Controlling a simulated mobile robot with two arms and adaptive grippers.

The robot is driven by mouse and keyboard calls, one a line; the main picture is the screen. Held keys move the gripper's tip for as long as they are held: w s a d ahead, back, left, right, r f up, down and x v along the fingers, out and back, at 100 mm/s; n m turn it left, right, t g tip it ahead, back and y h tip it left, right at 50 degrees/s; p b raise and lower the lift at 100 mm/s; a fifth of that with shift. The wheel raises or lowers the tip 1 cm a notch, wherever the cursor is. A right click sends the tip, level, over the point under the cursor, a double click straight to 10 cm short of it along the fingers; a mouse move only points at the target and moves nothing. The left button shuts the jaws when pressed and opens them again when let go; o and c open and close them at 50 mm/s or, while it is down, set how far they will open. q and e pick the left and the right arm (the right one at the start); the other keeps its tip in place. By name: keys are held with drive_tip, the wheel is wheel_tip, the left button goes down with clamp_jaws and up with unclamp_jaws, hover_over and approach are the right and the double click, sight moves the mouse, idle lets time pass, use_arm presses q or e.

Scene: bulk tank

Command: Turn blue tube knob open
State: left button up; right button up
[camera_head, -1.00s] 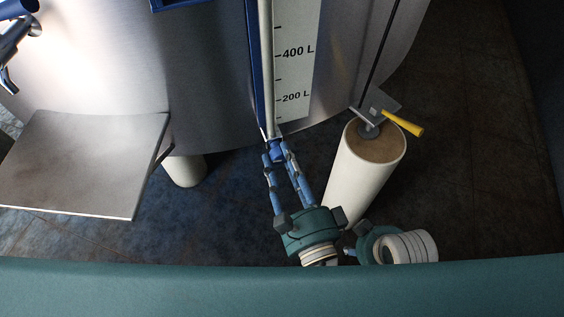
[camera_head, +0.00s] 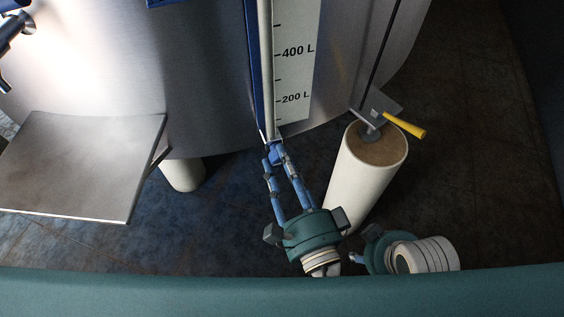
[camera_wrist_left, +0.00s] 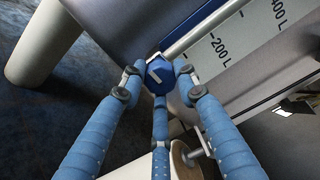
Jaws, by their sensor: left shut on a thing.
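The blue tube knob (camera_wrist_left: 160,75) sits at the lower end of the clear level tube (camera_head: 267,70) on the tank front. In the left wrist view it is a faceted blue knob with a pale angled mark on its face. My left gripper (camera_head: 274,158) is at the knob, its blue fingers closed around it; the fingertips also show in the left wrist view (camera_wrist_left: 158,76). In the head view the fingers hide most of the knob. My right gripper (camera_head: 356,258) is low at the right, away from the knob, its fingers mostly hidden.
A white scale (camera_head: 295,60) marked in litres runs beside the tube. A cream tank leg (camera_head: 365,185) with a yellow-handled valve (camera_head: 404,125) above it stands close to the right. A metal shelf (camera_head: 80,165) juts out at left. Dark floor lies below.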

use_arm(q)
drive_tip(key=o, duration=1.1)
drive_tip(key=shift+o, duration=0.2)
drive_tip(key=v, duration=0.7)
drive_tip(key=shift+s+d, duration=0.15)
drive_tip(key=shift+s, duration=0.15)
drive_tip(key=shift+f, duration=0.1)
